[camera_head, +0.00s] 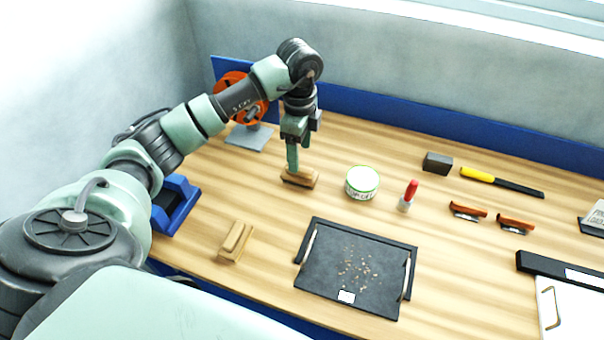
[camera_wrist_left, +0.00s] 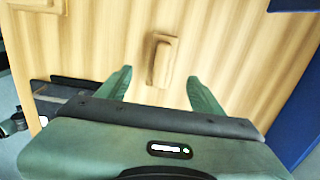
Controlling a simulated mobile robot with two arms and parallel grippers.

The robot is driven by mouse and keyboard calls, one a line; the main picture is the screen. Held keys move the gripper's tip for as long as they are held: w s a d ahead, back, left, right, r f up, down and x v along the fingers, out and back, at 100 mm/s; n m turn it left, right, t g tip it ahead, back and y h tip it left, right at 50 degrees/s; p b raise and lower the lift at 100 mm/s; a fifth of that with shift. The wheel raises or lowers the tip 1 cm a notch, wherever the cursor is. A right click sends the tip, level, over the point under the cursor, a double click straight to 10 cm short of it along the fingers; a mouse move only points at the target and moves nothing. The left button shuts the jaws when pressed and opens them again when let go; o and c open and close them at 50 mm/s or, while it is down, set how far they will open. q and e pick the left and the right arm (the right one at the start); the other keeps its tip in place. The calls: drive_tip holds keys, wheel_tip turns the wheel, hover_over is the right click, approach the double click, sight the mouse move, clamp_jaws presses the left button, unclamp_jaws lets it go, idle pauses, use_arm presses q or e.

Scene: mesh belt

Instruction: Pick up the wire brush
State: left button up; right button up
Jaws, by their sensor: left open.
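A small wooden block-shaped brush (camera_head: 300,177) lies on the table directly below my left gripper (camera_head: 292,168). It also shows in the left wrist view (camera_wrist_left: 162,62), just beyond the gap between the fingertips. My left gripper (camera_wrist_left: 160,84) is open, points down and has nothing between its fingers. In the head view its fingers overlap part of the brush; I cannot tell whether they touch it. A similar wooden piece (camera_head: 235,241) lies nearer the front left. No bristles show on either. My right gripper is not in view.
A dark tray (camera_head: 330,283) with crumbs lies in front, a round tin (camera_head: 362,183) and a red-topped tube (camera_head: 408,195) to the right. An orange spool (camera_head: 238,93) stands behind my arm, a blue holder (camera_head: 178,203) at left. A blue board (camera_head: 440,117) edges the back.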

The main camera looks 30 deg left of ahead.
sight(299, 174)
use_arm(q)
wheel_tip(299, 174, down, 6)
drive_tip(key=p, duration=0.3)
drive_tip(key=shift+a+f, duration=0.1)
drive_tip(key=shift+f, duration=0.55)
drive_tip(key=shift+w, duration=0.1)
drive_tip(key=shift+c, duration=0.3)
clamp_jaws()
